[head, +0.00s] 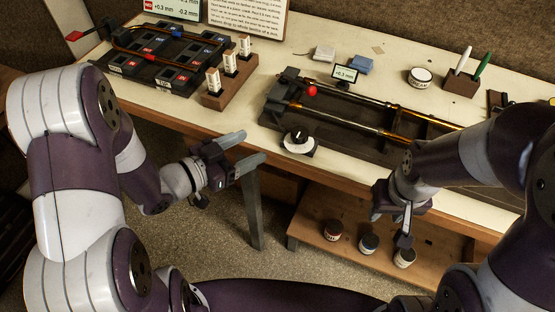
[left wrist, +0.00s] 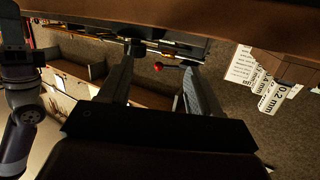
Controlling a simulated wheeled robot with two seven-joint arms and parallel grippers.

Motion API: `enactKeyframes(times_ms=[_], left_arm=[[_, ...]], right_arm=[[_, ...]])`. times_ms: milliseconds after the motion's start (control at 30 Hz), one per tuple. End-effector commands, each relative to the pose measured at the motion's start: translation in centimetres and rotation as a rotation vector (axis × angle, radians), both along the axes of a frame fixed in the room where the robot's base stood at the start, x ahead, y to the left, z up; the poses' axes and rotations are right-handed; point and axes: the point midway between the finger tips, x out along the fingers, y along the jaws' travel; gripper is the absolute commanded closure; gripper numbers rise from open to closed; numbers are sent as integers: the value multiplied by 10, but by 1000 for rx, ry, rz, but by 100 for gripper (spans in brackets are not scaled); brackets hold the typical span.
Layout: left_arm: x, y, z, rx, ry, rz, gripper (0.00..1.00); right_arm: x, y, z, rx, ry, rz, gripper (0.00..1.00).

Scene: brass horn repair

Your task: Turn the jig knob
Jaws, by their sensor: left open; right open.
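The jig knob (head: 298,141) is a black knob with a white pointer mark on a white round dial, near the front edge of the bench in the head view. It sits in front of the slide jig (head: 370,117), which holds long brass and silver tubes. A red ball (head: 312,90) is at the jig's left end and also shows in the left wrist view (left wrist: 158,66). My left gripper (head: 249,149) is open and empty, left of the knob and apart from it. My right gripper (head: 402,225) is open, pointing down in front of the bench edge, right of the knob.
A wooden block with white labelled pieces (head: 229,75) and a black tray (head: 130,65) are at left. A pen holder (head: 461,83) and a round tin (head: 420,77) are at back right. Jars (head: 369,243) stand on the lower shelf.

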Motion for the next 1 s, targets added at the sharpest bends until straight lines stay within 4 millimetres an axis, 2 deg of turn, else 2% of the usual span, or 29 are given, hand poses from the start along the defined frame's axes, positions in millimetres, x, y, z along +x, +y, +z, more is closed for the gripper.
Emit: enactKeyframes(times_ms=[33,100,200,300,700,1000], left_arm=[[-6,-3,-11,-42,-21,-26,36],[-14,-8,-11,-101,-51,-66,36],[-23,-12,-9,-161,-80,-102,36],[-22,-19,-5,-181,-90,-118,36],[30,-85,-3,-178,-90,-120,36],[52,-111,-3,-178,-89,-113,36]], right_arm=[[0,0,-15,0,0,0,59],[0,0,-23,0,0,0,59],[0,0,-28,0,0,0,59],[0,0,-27,0,0,0,59],[0,0,-26,0,0,0,59],[0,0,-26,0,0,0,59]])
